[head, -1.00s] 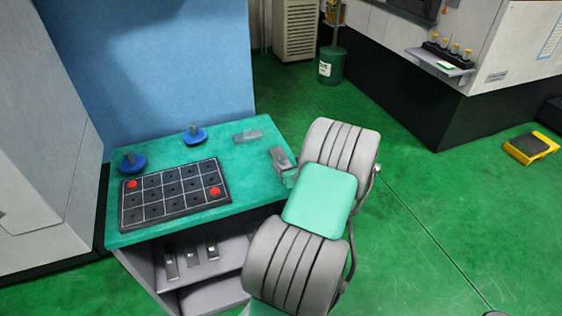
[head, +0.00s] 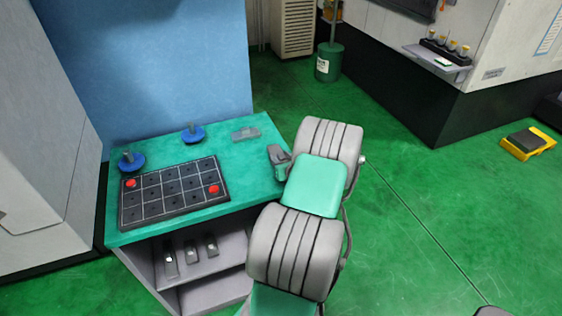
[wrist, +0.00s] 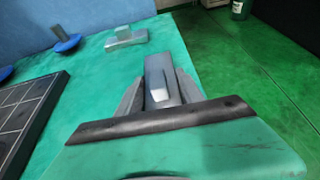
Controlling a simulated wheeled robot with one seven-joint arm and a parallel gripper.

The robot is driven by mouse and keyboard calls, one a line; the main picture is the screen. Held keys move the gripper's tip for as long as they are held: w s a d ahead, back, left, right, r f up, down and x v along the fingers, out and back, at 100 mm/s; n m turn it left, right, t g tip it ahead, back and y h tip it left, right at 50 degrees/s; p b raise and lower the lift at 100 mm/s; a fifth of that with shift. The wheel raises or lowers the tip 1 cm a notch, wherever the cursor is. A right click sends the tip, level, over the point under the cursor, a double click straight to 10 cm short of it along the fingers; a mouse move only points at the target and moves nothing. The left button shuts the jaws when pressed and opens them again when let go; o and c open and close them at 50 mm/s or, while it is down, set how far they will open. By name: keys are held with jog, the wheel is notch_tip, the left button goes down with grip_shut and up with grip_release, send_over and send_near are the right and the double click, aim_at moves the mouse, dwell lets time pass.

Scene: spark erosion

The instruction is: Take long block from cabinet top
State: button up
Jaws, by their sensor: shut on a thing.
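A grey long block (wrist: 158,70) is between the fingers of my gripper (wrist: 160,92) in the wrist view, with its far end sticking out ahead of the fingertips. My gripper is shut on it. In the head view the block (head: 277,153) shows at the right edge of the teal cabinet top (head: 262,180), with my arm covering much of the gripper. I cannot tell for sure whether the block is clear of the surface. A second grey block piece (head: 245,134) lies at the back right of the cabinet top; it also shows in the wrist view (wrist: 125,38).
A black gridded tray (head: 175,194) with two red discs lies on the cabinet top. Two blue-based pieces (head: 193,134) stand behind it. Several grey pieces sit on the shelf (head: 228,258) below. A blue panel rises behind. Green floor is open to the right.

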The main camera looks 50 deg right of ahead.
grip_shut()
jog(key=shift+r, duration=0.1)
dwell(0.3)
